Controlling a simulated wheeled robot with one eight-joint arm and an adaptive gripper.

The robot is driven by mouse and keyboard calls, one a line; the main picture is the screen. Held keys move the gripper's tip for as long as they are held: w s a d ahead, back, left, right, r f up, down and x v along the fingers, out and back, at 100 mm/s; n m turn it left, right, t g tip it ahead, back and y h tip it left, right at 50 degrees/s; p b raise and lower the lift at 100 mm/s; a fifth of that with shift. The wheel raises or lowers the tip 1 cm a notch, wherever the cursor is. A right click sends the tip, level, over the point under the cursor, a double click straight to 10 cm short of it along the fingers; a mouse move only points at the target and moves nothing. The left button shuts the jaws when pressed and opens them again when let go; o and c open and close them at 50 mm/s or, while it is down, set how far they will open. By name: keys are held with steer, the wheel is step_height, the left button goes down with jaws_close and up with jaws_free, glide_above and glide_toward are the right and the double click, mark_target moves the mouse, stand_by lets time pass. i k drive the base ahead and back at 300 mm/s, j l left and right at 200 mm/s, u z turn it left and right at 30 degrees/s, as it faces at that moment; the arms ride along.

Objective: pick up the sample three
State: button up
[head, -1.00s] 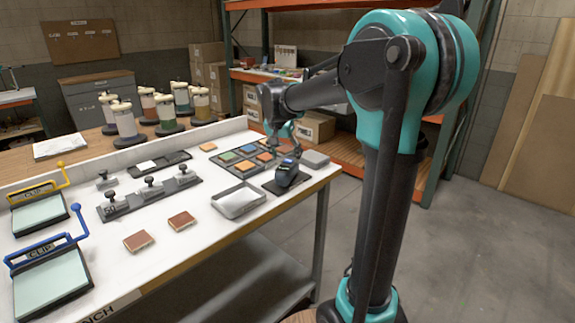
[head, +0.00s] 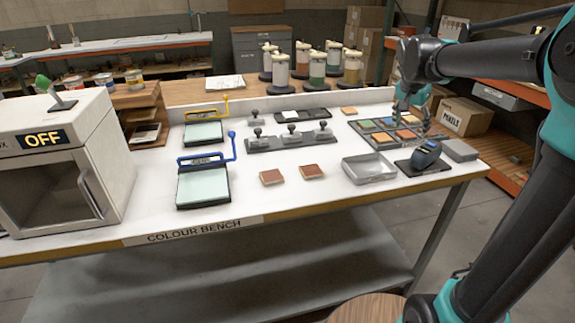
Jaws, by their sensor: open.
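Coloured square samples sit in a dark gridded tray (head: 372,143) at the right of the bench; orange (head: 405,134), green and blue-grey ones show. Two red-brown squares, a left one (head: 271,177) and a right one (head: 312,172), lie loose at the front middle. An orange square (head: 348,111) lies behind the tray. I can read no number on any of them, so I cannot tell which is sample three. My gripper (head: 414,122) is open above the tray's right part, its fingers pointing down. It hides some of the squares there.
A dark handheld device (head: 426,155) stands close in front of my gripper, beside a grey metal tray (head: 369,168) and a grey block (head: 460,150).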

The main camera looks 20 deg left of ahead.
mark_target(274, 177)
steer(key=u, duration=1.2)
